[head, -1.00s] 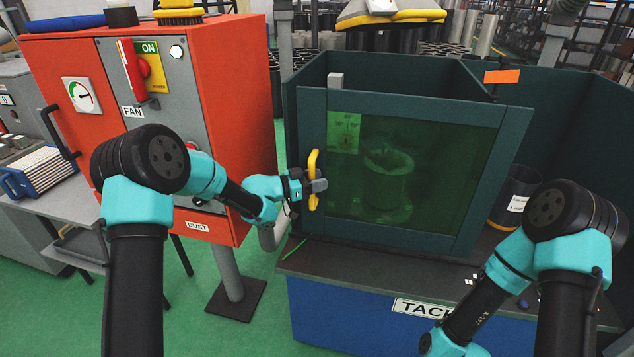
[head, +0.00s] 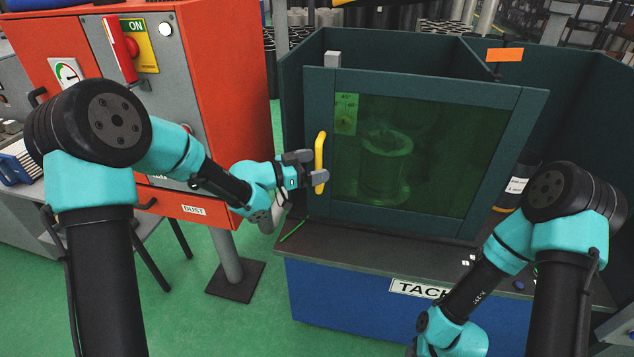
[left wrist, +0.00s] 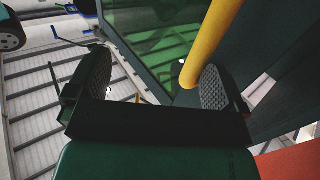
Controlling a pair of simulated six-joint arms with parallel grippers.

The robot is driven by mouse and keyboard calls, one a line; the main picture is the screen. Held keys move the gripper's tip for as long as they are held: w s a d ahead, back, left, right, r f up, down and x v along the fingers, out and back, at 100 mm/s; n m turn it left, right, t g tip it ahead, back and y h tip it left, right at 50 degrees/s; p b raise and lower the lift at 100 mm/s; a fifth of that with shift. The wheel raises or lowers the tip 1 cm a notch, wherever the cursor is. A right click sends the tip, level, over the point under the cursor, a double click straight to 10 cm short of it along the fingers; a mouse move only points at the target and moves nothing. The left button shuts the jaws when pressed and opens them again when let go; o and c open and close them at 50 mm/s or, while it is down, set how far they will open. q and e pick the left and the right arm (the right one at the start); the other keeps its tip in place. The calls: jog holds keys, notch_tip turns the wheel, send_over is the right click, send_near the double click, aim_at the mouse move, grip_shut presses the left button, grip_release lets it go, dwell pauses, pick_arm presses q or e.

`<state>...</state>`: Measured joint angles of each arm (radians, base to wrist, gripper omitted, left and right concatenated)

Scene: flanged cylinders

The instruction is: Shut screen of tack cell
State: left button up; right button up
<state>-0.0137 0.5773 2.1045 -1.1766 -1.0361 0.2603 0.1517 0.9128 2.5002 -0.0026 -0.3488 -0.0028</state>
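The tack cell (head: 291,88) is a dark teal booth on a bench. Its screen (head: 420,145), a framed green see-through panel, stands across the front; I cannot tell whether a gap remains at its edges. A yellow handle (head: 320,150) is on the screen's left side. My left gripper (head: 308,167) is at the handle with its fingers apart. In the left wrist view the handle (left wrist: 212,42) reaches between the spread fingers, close to the right one. A flanged cylinder (head: 386,165) shows dimly behind the screen. My right gripper is out of view below the right arm.
A red and grey cabinet (head: 228,85) with a fan switch stands close to my left arm. A green stick (head: 292,231) lies on the bench top. A dark can (head: 505,195) stands right of the screen, partly hidden by my right arm.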

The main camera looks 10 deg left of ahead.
pick_arm(q)
jog(key=shift+m+g+h, duration=0.3)
jog(key=shift+g, duration=0.1)
jog(key=s, duration=0.2)
jog(key=s+d+r, duration=0.1)
jog(key=s, duration=0.2)
jog(key=s+r, duration=0.1)
jog(key=s, duration=0.2)
jog(key=shift+s+d, duration=0.15)
jog(key=shift+d, duration=0.05)
jog(key=c, duration=0.6)
jog(key=shift+o, duration=0.2)
jog(key=shift+s+d+f, duration=0.1)
jog(key=shift+s+d, duration=0.05)
jog(key=shift+s, duration=0.5)
jog(key=shift+w+d, duration=0.1)
jog(key=shift+d, duration=0.05)
jog(key=shift+c, duration=1.4)
jog(key=d+f+n+t+y, duration=0.1)
jog(key=t, duration=0.1)
jog(key=d+f+n+t+y, duration=0.1)
jog(key=d+n+y, duration=0.1)
jog(key=w+d+f+n+t+y, duration=0.1)
jog(key=t, duration=0.1)
jog(key=shift+d+n+t, duration=0.3)
jog(key=shift+w, duration=0.1)
